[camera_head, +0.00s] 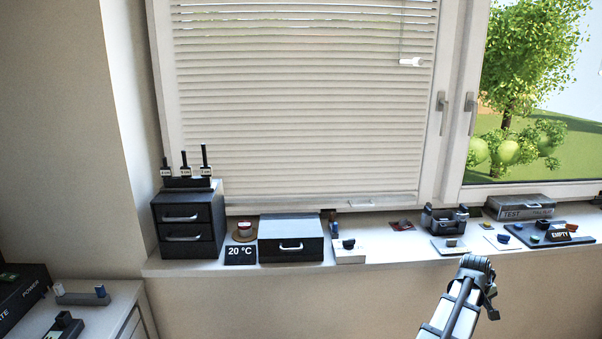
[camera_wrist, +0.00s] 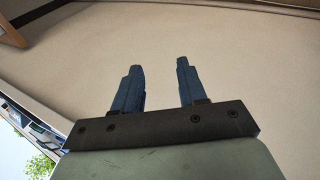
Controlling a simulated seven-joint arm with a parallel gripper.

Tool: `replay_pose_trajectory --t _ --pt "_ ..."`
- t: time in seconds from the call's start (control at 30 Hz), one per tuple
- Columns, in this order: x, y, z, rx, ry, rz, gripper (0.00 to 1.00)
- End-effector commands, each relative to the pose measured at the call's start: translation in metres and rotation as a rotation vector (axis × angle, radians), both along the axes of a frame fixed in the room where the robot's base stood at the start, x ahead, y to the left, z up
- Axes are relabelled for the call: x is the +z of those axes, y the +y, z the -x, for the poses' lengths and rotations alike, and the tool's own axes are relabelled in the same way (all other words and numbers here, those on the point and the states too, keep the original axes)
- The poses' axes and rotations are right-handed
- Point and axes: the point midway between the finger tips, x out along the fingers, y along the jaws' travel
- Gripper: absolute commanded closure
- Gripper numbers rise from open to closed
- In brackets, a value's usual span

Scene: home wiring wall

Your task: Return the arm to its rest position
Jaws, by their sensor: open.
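My gripper (camera_wrist: 160,82) shows in the wrist view with its two dark fingers apart and nothing between them. Behind the fingers there is only plain beige wall. In the head view my arm rises from the bottom edge at the right, in front of the wall below the window sill. Its fingertips cannot be made out clearly there. The arm is apart from the things on the sill in the picture.
The window sill (camera_head: 400,258) holds a black two-drawer box (camera_head: 188,240), a one-drawer box (camera_head: 290,246), a grey TEST box (camera_head: 520,207), an EMPTY tray (camera_head: 527,238) and several small parts. A side counter (camera_head: 105,312) stands at the lower left. The space before the wall is clear.

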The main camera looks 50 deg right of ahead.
Motion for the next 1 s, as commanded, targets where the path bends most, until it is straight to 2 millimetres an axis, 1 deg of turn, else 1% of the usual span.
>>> replay_pose_trajectory --t 0.03,0.1,0.3,0.37,0.47,0.5,0.6,0.67,0.77,0.87,1.0 --pt "-0.015 0.012 0.001 -0.083 -0.006 -0.048 0.59" --pt "-0.031 0.028 0.004 -0.212 -0.006 -0.105 0.59" --pt "-0.066 0.072 0.007 -0.543 0.035 -0.211 0.59" --pt "-0.074 0.084 0.005 -0.623 0.054 -0.23 0.59" --pt "-0.091 0.104 -0.006 -0.733 0.092 -0.254 0.59" --pt "-0.098 0.112 -0.013 -0.762 0.107 -0.262 0.59" --pt "-0.114 0.127 -0.034 -0.79 0.131 -0.277 0.59" --pt "-0.123 0.134 -0.047 -0.786 0.14 -0.284 0.59" --pt "-0.139 0.148 -0.072 -0.76 0.152 -0.299 0.59" --pt "-0.157 0.164 -0.101 -0.71 0.16 -0.317 0.59" --pt "-0.185 0.191 -0.146 -0.616 0.169 -0.348 0.59"
